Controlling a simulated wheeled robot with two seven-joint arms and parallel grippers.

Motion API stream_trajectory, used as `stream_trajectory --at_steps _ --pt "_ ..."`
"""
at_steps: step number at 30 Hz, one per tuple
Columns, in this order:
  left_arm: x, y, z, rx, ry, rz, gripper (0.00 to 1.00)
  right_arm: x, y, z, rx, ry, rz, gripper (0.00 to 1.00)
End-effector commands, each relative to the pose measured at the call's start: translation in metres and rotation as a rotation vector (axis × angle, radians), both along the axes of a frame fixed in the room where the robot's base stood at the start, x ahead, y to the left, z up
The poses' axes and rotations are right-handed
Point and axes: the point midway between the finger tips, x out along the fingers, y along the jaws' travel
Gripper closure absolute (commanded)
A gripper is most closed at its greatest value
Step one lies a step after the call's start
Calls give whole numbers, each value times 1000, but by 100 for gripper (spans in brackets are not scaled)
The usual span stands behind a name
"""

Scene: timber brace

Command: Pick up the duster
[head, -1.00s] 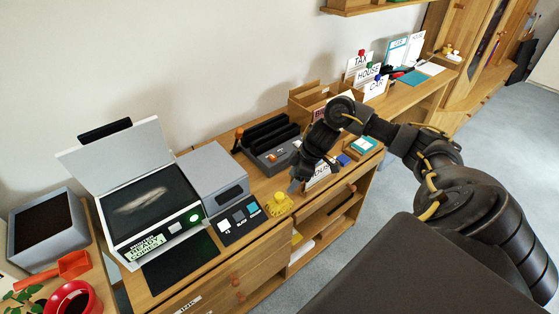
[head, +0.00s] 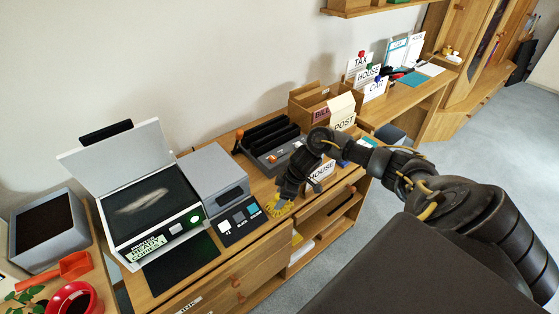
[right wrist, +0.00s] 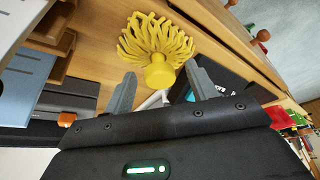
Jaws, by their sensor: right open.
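The yellow duster (head: 279,208) lies near the front edge of the wooden cabinet top, right of the dark panel with buttons. In the right wrist view its fringed head and round yellow hub (right wrist: 158,70) show ahead of my jaws. My right gripper (head: 285,193) is just above the duster and partly covers it in the head view. In the right wrist view the right gripper (right wrist: 160,78) is open, with one grey finger on each side of the hub. I cannot tell whether the fingers touch it. My left gripper is not in view.
A scanner with a raised lid (head: 150,205) and a grey box (head: 212,172) stand left of the duster. A dark tray (head: 268,145) is behind it. A red scoop (head: 62,270) lies far left.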

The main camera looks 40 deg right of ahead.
Motion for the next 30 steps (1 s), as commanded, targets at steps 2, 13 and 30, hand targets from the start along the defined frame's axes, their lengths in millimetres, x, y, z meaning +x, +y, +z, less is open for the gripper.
stream_trajectory --at_steps 2,13,30 --pt "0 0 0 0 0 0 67 2 2 -8 0 2 -1 43" --pt "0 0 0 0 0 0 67 3 3 -12 -1 0 0 52" --pt "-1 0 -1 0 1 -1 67 3 3 -11 -1 -1 1 92"
